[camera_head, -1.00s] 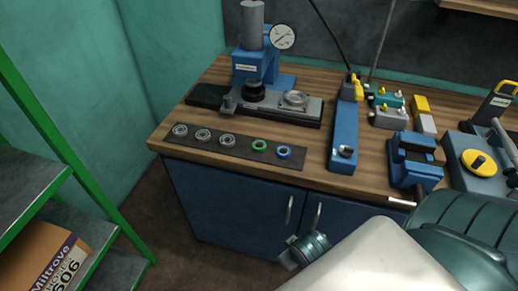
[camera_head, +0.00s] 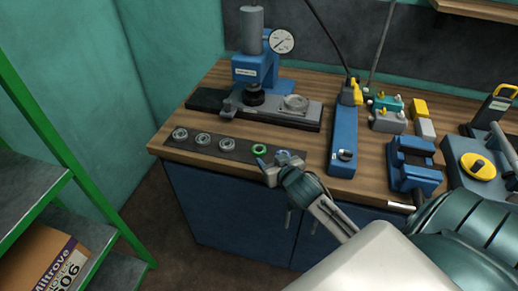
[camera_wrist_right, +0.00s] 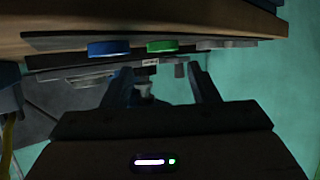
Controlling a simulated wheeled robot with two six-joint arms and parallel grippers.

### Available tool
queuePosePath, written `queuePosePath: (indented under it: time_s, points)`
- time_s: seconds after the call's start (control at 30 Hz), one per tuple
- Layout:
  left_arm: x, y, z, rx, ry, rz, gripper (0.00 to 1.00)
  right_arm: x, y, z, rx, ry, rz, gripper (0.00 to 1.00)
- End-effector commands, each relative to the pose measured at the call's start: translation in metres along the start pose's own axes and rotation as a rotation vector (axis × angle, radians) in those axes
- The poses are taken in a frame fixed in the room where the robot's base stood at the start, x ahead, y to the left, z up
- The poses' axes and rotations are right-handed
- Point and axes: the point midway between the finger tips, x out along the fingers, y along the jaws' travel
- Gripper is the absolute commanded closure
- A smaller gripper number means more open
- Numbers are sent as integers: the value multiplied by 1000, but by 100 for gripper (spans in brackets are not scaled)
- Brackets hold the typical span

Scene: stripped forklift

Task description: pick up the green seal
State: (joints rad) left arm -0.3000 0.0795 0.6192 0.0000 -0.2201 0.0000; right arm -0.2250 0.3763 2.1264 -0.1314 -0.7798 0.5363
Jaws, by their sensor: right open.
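The green seal (camera_head: 259,148) is a small ring lying on a dark mat (camera_head: 233,150) near the front edge of the wooden bench. It also shows edge-on in the right wrist view (camera_wrist_right: 162,46), beyond the fingers and roughly in line with the gap between them. My right gripper (camera_head: 273,163) is open, with nothing between its fingers, at the bench's front edge just short of the green seal. Its fingers also show in the right wrist view (camera_wrist_right: 163,82). The blue seal (camera_wrist_right: 108,48) lies beside the green one and is partly hidden by the gripper in the head view. My left gripper is out of view.
Several grey rings (camera_head: 203,139) lie on the mat left of the green seal. A blue press with a dial gauge (camera_head: 281,41) stands behind. A long blue tool (camera_head: 343,140) and a blue vise (camera_head: 413,165) are to the right. A green-framed shelf (camera_head: 40,125) stands at left.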

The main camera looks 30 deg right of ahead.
Motion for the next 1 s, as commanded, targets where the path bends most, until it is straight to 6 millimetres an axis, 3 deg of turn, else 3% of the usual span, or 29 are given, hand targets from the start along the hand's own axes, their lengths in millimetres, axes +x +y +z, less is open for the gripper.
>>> queuePosePath:
  time_s: [0.6,0.87,0.9,1.0]
  points:
    - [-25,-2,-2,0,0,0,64,66,-4,-5,0,-3,0,46]
    - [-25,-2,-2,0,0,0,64,69,-4,-3,-1,-2,-1,46]
    - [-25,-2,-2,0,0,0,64,69,-4,-3,-1,-2,-1,48]
    - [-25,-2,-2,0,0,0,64,69,-4,-3,-1,-2,-1,67]
